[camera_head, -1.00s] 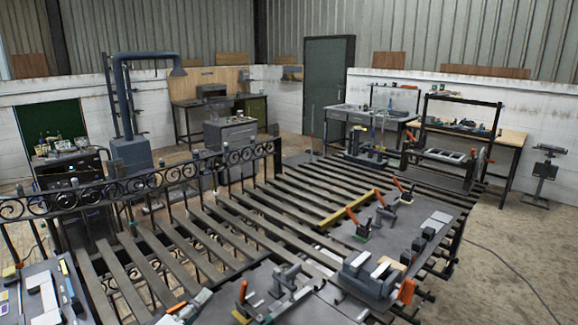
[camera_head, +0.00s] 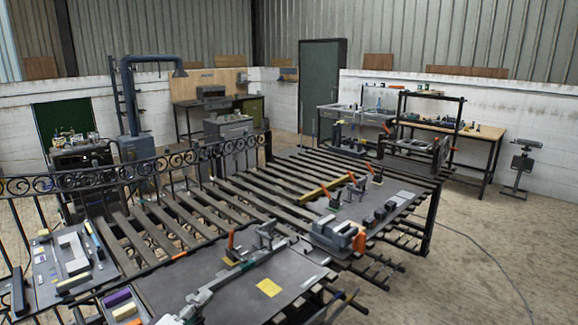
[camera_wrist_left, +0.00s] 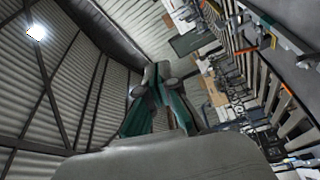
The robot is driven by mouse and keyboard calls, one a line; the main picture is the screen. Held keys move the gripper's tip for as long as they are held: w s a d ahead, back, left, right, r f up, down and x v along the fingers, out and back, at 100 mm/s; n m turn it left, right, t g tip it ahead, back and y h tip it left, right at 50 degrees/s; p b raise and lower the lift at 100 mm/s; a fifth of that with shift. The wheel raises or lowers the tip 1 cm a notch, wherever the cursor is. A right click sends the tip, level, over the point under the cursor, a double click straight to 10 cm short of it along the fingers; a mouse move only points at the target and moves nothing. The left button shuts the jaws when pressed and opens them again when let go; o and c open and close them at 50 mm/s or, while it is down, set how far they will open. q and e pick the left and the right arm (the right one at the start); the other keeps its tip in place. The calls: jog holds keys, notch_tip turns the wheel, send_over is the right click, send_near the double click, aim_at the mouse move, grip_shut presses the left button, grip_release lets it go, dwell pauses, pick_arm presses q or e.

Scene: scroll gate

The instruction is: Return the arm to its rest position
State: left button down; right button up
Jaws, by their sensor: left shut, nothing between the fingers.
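My right gripper is not in either view.
A large slatted welding table (camera_head: 215,205) with clamps and a grey vise (camera_head: 335,236) fills the middle. A scrolled iron railing (camera_head: 130,172) runs along its left side. The concrete floor at right (camera_head: 480,250) is open.

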pick_arm(q)
jog(key=s+a+f+m+g+y+b, duration=0.15)
jog(key=s+f+b, duration=0.25)
jog(key=f, duration=1.2)
jog(key=s+a+f+m+g+y+b, duration=0.1)
jog(key=s+a+f+g+y+b, duration=0.25)
jog(key=f, duration=1.35)
jog(key=s+a+f+m+g+y+b, duration=0.1)
jog(key=s+a+f+m+b, duration=0.2)
jog(key=f, duration=1.3)
jog(key=s+f+m+g+y+b, duration=0.2)
jog(key=s+f+g+b, duration=0.4)
jog(key=s+f, duration=1.25)
jog(key=s+d+f+m+g+b, duration=0.1)
jog(key=s+f+m+g+b, duration=0.1)
jog(key=s+f, duration=0.5)
jog(key=s+d+f+m+g+b, duration=0.2)
jog(key=s+f, duration=0.5)
jog(key=s, duration=0.8)
jog(key=shift+f+m+b, duration=0.25)
jog(key=shift+m+b, duration=0.1)
jog(key=shift+b, duration=0.4)
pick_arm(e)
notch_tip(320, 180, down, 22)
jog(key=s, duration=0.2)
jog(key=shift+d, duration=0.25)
